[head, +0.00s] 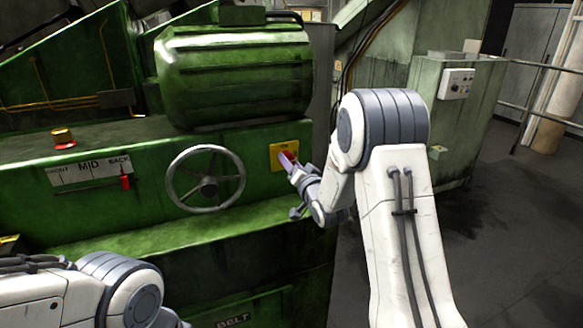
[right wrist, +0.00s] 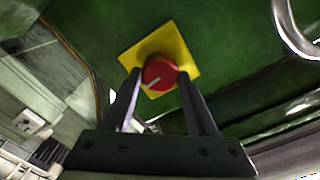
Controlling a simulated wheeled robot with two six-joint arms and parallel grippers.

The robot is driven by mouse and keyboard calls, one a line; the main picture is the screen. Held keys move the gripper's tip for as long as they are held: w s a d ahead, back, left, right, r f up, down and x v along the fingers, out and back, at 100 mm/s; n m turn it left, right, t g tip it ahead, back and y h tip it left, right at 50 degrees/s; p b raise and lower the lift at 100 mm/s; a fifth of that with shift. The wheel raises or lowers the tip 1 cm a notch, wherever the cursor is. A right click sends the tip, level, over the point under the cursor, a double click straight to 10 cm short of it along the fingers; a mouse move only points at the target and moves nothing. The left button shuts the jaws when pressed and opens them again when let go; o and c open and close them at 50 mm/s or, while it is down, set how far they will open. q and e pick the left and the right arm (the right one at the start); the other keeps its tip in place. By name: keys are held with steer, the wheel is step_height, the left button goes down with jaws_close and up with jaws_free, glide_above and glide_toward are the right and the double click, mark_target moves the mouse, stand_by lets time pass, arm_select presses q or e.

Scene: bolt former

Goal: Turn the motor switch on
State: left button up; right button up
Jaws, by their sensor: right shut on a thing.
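The motor switch is a red round knob (right wrist: 160,73) with a white mark, on a yellow plate (head: 276,158) fixed to the green machine front. My right gripper (head: 289,161) reaches the plate from the right. In the right wrist view its two dark fingers (right wrist: 160,78) are on either side of the red knob, shut on it. The white mark points toward the lower left in that view. In the head view the fingers hide most of the knob. My left arm shows at the lower left, but its gripper is out of view.
A spoked handwheel (head: 206,180) stands left of the switch, under a green motor housing (head: 235,75). Further left are a red-handled lever (head: 126,182) on a FRONT/MID/BACK scale and a red button (head: 63,138). Open floor (head: 490,215) lies to the right.

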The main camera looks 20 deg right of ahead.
steer(key=shift+a+n+b, duration=0.15)
steer(key=shift+n+b, duration=7.9)
steer(key=shift+n, duration=0.15)
steer(key=o, duration=1.4)
steer(key=shift+c, duration=0.2)
steer(key=shift+s, duration=0.1)
steer(key=s, duration=1)
steer(key=shift+s, duration=0.15)
